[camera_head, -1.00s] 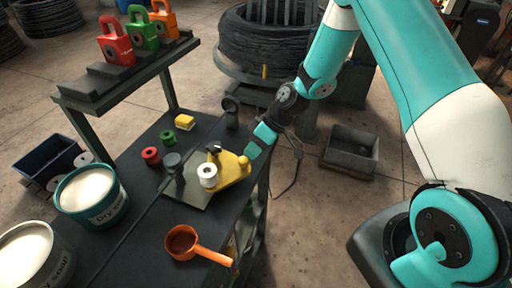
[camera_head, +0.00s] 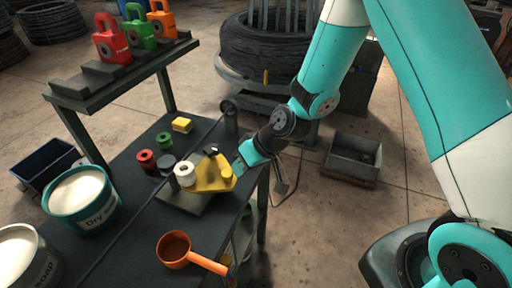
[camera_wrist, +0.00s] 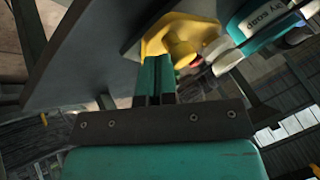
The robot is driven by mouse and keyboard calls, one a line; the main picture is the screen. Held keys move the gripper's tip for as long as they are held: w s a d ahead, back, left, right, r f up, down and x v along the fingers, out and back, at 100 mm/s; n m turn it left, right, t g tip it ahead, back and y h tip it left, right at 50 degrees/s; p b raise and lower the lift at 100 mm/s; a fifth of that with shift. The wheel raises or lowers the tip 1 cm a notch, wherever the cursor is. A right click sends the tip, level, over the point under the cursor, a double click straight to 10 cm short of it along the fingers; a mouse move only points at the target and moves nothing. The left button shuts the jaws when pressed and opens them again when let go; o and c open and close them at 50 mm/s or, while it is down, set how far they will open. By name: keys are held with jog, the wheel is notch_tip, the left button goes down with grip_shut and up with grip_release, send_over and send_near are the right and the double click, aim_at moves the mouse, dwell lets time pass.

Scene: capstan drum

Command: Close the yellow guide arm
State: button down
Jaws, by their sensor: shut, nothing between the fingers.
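The yellow guide arm (camera_head: 213,176) lies on a dark plate (camera_head: 183,201) near the right edge of the workbench, with a white roller (camera_head: 185,174) at its left end. My gripper (camera_head: 243,160) is at the guide arm's right end, over the bench edge. In the wrist view, my gripper's teal fingers (camera_wrist: 157,80) are together with nothing between them. Their tips overlap the yellow guide arm (camera_wrist: 180,35); contact cannot be told for certain. A dark grey cylinder (camera_head: 166,163) stands just left of the white roller.
Red (camera_head: 146,160) and green (camera_head: 164,141) spools and a yellow block (camera_head: 182,125) stand behind the guide arm. An orange ladle (camera_head: 184,250) lies in front. A teal soap bucket (camera_head: 84,197) is at left. A grey bin (camera_head: 352,160) sits on the floor at right.

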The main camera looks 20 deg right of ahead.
jog(key=shift+s+a, duration=0.2)
jog(key=shift+a, duration=0.2)
jog(key=shift+s+a, duration=0.15)
jog(key=shift+a, duration=0.05)
dwell(0.4)
jog(key=shift+b, duration=0.3)
jog(key=d+f+b+v, duration=0.2)
jog(key=b+v, duration=0.1)
jog(key=v, duration=0.9)
jog(key=s+a+r+n+g+h, duration=0.1)
jog(key=s+r, duration=0.4)
jog(key=s, duration=0.3)
jog(key=s+a+r+n+g+h+b, duration=0.1)
jog(key=s+r, duration=0.4)
jog(key=s, duration=0.4)
jog(key=shift+a+r+g+h, duration=0.25)
jog(key=shift+a+g+h, duration=0.05)
jog(key=shift+h, duration=0.1)
